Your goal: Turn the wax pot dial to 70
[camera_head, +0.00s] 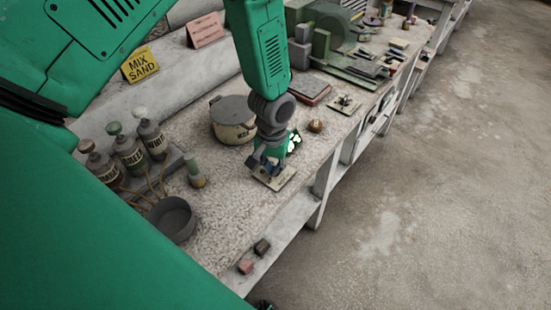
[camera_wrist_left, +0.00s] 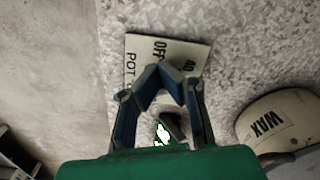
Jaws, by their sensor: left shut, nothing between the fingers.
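The pale dial plate (camera_head: 286,181) lies flat near the front edge of the bench. In the left wrist view the plate (camera_wrist_left: 190,52) reads OFF, 40 and part of POT; the fingers hide the dial knob and the other marks. My left gripper (camera_head: 266,166) points down over the plate, and its blue fingers (camera_wrist_left: 160,76) are shut with nothing between them. I cannot tell whether they touch the knob. The lidded wax pot (camera_head: 231,127) stands behind the plate; its WAX label shows in the left wrist view (camera_wrist_left: 268,123). My right gripper is not in view.
A grey bowl (camera_head: 172,221), a small green-topped cylinder (camera_head: 195,172) and several labelled bottles (camera_head: 151,137) stand to the left. A small brown knob-like object (camera_head: 316,126) and another plate (camera_head: 344,104) lie to the right.

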